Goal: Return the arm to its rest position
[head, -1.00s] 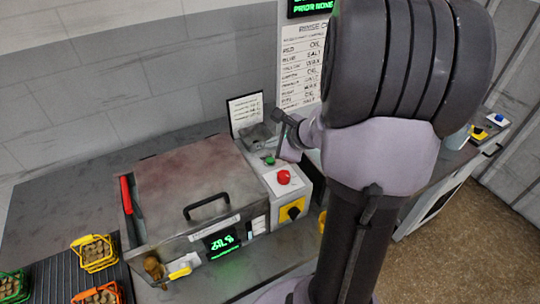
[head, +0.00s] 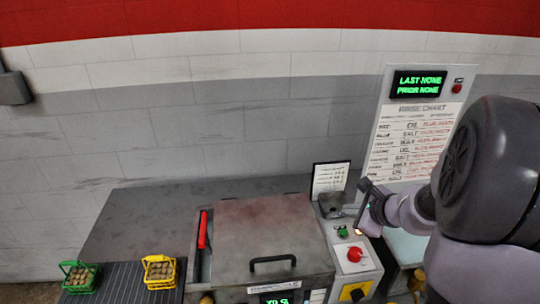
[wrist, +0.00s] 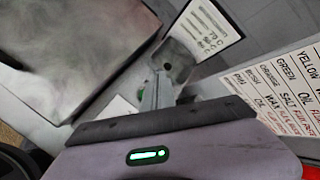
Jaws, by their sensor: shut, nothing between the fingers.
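My arm shows at the right of the head view, with its wrist low over the right end of the machine. My gripper (head: 363,206) is beside the control box, near the green button (head: 342,231) and above the red button (head: 354,254). The wrist view also shows my gripper (wrist: 158,92), its narrow fingers together with nothing seen in them. The grey metal lid (head: 268,228) with its black handle (head: 273,261) is closed.
A small white card (head: 330,178) stands behind the control box. A green basket (head: 78,276) and a yellow basket (head: 159,271) stand at left. Bare counter (head: 140,222) lies behind them.

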